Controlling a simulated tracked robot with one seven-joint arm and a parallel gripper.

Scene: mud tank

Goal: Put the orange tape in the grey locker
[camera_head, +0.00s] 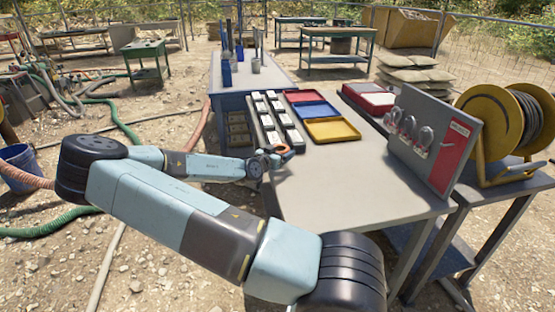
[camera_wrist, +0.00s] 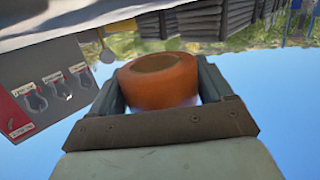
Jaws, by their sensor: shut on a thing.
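The orange tape (camera_wrist: 158,82) is a thick ring held between the two fingers of my gripper (camera_wrist: 160,95) in the wrist view. In the head view, my gripper (camera_head: 284,152) is above the left edge of the grey table, and the orange tape (camera_head: 276,149) shows small at its tip. The tape is clear of the tabletop as far as I can tell. I cannot pick out a grey locker for certain. A grey compartmented unit (camera_head: 238,128) stands low beside the table's left side, partly behind my arm.
The grey table (camera_head: 345,185) has bare room in front. Red, blue and yellow trays (camera_head: 332,131) and a rack of white boxes (camera_head: 274,116) lie toward its back. A grey padlock board (camera_head: 432,135) stands upright at right, beside a yellow hose reel (camera_head: 490,110).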

